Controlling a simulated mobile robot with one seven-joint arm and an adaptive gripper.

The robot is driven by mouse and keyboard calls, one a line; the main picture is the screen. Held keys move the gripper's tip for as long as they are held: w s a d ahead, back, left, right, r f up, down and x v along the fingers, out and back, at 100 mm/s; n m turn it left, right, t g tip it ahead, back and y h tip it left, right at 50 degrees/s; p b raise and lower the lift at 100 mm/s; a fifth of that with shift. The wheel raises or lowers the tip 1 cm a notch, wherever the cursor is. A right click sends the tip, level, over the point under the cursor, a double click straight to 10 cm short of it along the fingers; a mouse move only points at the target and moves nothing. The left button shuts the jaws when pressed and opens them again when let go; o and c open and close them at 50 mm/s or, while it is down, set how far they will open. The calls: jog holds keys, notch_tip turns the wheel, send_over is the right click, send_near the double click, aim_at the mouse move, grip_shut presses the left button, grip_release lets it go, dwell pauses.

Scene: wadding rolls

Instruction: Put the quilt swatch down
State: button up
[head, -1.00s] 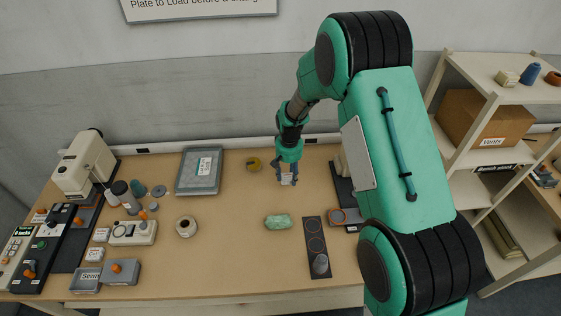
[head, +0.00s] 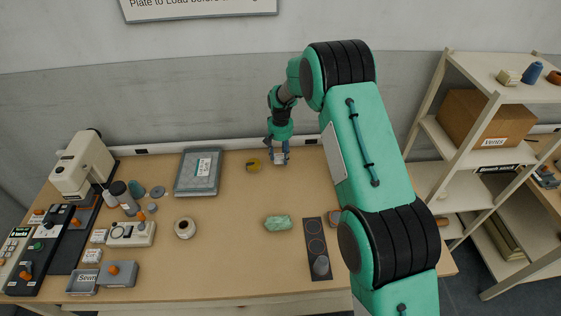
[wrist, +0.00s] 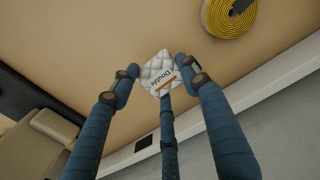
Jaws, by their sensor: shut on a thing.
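The quilt swatch (wrist: 155,68) is a small white quilted pad with a label reading "Double" and an orange stripe. My gripper (wrist: 160,76) has its blue fingers closed around it in the wrist view. In the head view my gripper (head: 278,153) is at the back of the table, with the swatch (head: 280,160) a small pale patch at its fingertips. It seems to be just above the tabletop (head: 230,255); I cannot tell whether it touches.
The wall is close behind.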

aim_at(280, 157)
dwell(0.3)
jog(key=shift+f+b, duration=0.35)
jog(key=shift+f, duration=1.4)
jog(key=shift+f, duration=0.15)
jog(key=o, duration=0.9)
jog(key=shift+o, duration=0.2)
notch_tip(280, 157, up, 12)
jog(key=shift+r+p, duration=0.15)
jog(key=shift+p, duration=0.85)
